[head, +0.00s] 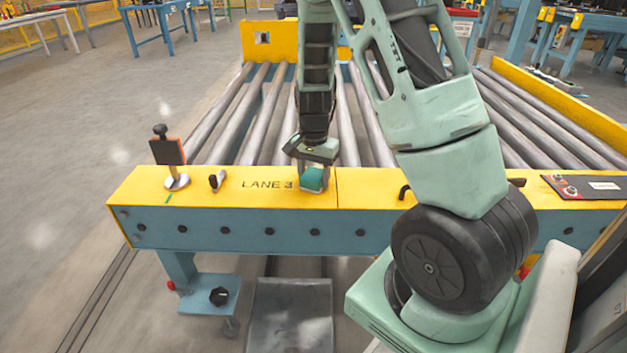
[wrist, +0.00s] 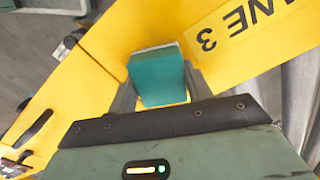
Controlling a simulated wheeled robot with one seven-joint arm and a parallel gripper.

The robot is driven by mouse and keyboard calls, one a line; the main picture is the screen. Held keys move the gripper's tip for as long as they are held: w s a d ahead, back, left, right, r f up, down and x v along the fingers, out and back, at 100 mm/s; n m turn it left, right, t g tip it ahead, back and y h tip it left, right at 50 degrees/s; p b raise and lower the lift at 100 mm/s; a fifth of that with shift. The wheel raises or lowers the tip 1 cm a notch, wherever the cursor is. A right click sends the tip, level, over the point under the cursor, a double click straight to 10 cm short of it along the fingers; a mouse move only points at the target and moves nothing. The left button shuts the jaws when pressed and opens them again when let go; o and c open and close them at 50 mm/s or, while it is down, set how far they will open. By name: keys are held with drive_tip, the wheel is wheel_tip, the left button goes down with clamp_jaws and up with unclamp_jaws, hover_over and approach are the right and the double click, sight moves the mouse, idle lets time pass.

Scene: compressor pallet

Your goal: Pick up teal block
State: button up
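The teal block (head: 312,179) is at the yellow front beam of the roller conveyor, just right of the "LANE 3" lettering. In the wrist view the block (wrist: 160,77) sits between the two fingers and fills most of the gap. My gripper (head: 313,181) points down over the beam with one finger on each side of the block. It also shows in the wrist view (wrist: 160,85), with the fingers very close to the block's sides. I cannot tell whether they press on it, or whether the block's underside rests on the beam.
The yellow beam (head: 240,185) carries an upright black-handled clamp (head: 170,155) and a small dark peg (head: 217,181) to the left. A black hook (head: 404,191) and a dark panel (head: 585,187) are to the right. Rollers (head: 265,110) lie behind.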

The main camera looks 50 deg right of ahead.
sight(313, 173)
wheel_tip(313, 173, up, 10)
drive_tip(key=p, duration=0.4)
drive_tip(key=shift+c, duration=0.5)
drive_tip(key=o, duration=0.3)
drive_tip(key=shift+c, duration=0.3)
